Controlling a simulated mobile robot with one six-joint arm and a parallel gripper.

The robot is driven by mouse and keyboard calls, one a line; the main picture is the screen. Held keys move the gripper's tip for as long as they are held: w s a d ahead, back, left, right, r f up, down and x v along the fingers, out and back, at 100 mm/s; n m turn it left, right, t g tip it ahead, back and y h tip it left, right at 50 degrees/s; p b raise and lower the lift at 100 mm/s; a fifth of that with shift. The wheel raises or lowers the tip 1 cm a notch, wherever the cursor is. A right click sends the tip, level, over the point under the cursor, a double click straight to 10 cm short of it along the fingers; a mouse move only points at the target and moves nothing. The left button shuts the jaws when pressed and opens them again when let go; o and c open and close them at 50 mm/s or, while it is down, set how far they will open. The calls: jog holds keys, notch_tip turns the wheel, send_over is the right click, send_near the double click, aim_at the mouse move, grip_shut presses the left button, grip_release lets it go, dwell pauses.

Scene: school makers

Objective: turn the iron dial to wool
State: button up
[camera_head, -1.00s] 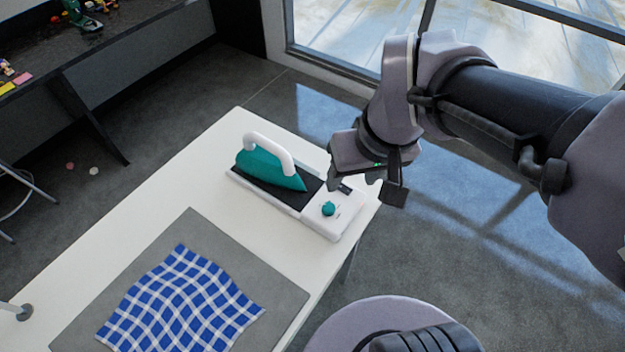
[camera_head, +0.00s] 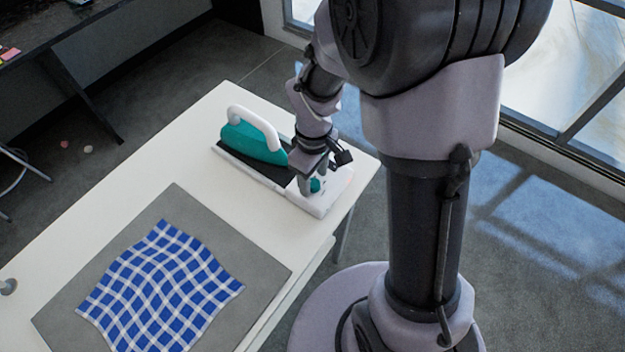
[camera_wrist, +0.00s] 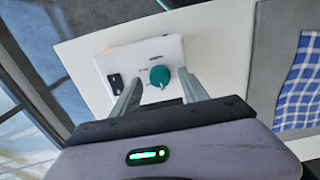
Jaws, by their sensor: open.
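The iron station (camera_head: 325,200) is a white and black base on the white table, with a teal iron (camera_head: 250,143) with a white handle resting on it. The teal dial (camera_wrist: 159,76) is a round knob on the white end of the base, beside a black switch (camera_wrist: 115,83). In the head view the dial (camera_head: 316,185) is partly hidden by my gripper (camera_head: 308,188). My gripper is open just above the dial. In the wrist view its fingers (camera_wrist: 160,90) point toward the dial, one on each side in the picture. I cannot tell whether they touch it. The dial's labels are too small to read.
A grey mat (camera_head: 60,312) with a blue checked cloth (camera_head: 165,290) lies on the white table (camera_head: 130,170) left of the station. A dark bench (camera_head: 60,25) stands at the back left. The table surface between mat and station is clear.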

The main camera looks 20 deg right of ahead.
jog(key=shift+f, duration=0.5)
grip_shut()
